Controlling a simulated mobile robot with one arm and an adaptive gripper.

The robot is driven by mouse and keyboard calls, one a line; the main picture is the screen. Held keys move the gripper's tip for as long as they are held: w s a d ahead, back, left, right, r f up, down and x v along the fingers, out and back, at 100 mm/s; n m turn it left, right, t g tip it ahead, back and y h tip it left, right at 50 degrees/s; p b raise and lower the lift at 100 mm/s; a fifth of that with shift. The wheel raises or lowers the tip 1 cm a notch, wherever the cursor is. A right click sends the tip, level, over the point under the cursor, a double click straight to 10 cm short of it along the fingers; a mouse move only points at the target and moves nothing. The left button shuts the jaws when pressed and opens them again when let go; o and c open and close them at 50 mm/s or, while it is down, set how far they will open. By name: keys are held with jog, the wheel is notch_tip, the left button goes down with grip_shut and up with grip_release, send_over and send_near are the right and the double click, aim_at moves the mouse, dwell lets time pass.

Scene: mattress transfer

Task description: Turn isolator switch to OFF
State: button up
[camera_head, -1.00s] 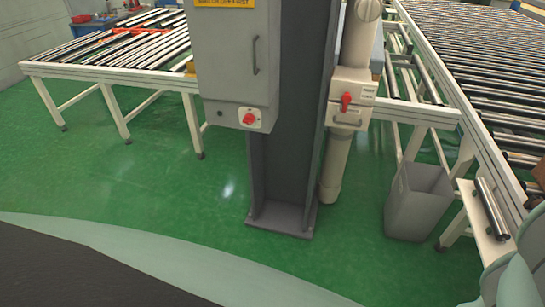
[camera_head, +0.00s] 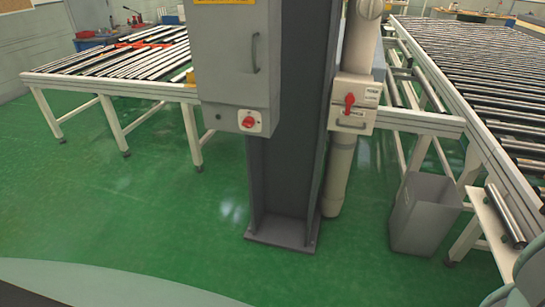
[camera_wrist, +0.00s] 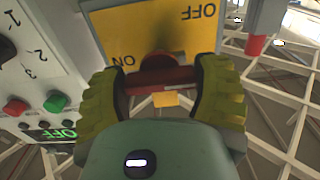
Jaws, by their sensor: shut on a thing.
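In the wrist view a yellow plate (camera_wrist: 187,30) carries the words OFF and ON, both upside down. OFF is at its upper right and ON at its lower left. A red switch handle (camera_wrist: 170,77) lies roughly level across the picture in front of the plate. My gripper (camera_wrist: 163,85) is shut on this handle, with one yellow-green finger pad at each end. The pads and wrist hide part of the handle and plate. My gripper does not show in the head view.
A panel (camera_wrist: 35,70) with a numbered dial, red and green buttons and a green OFF display stands left in the wrist view. The head view shows a grey cabinet (camera_head: 235,60) with a red knob, a white box (camera_head: 352,118) with a red handle, a bin (camera_head: 424,213) and roller tables.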

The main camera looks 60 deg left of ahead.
dwell(0.3)
jog(key=o, duration=1.2)
jog(key=v, duration=1.2)
jog(key=shift+w, duration=0.15)
